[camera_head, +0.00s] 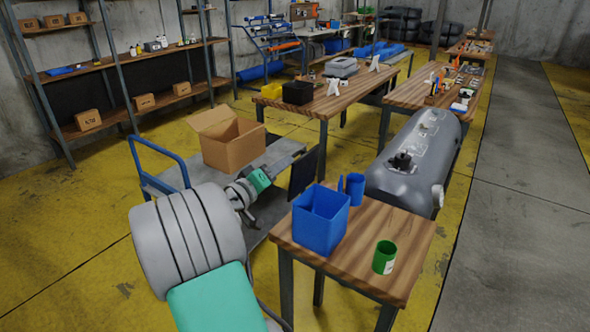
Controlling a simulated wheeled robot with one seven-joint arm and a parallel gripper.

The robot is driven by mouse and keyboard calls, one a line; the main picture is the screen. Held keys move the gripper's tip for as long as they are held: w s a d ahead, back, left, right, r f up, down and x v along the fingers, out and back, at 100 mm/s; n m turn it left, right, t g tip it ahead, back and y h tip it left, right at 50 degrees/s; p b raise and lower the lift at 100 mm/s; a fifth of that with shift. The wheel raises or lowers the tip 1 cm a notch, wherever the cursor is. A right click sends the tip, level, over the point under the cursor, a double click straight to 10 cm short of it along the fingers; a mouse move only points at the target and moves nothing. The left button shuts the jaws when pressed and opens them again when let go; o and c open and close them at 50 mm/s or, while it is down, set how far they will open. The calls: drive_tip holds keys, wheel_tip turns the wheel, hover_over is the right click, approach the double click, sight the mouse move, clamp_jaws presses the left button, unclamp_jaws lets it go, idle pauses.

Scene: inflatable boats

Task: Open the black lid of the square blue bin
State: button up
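The square blue bin (319,232) stands upright on the near end of a small wooden table. Its top is open and I see its blue inner walls. The black lid (303,174) stands nearly vertical at the bin's left rear side, swung up from the opening. My arm reaches in from the lower left, and my gripper (282,189) is just left of the lid. Its fingers are too small and dark to make out, so I cannot tell whether they touch the lid or are open.
A round blue container (355,190) with a raised blue lid stands behind the bin. A green can (384,257) stands to the right on the wooden table (352,257). A cart with an open cardboard box (233,144) is at the left, and a grey inflatable boat (412,165) is behind the table.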

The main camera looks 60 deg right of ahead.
sight(296, 155)
drive_tip(key=d, duration=0.2)
drive_tip(key=s+d+p, duration=0.1)
drive_tip(key=d, duration=0.4)
drive_tip(key=shift+s+r, duration=0.15)
drive_tip(key=shift+c, duration=0.5)
drive_tip(key=c, duration=0.6)
clamp_jaws()
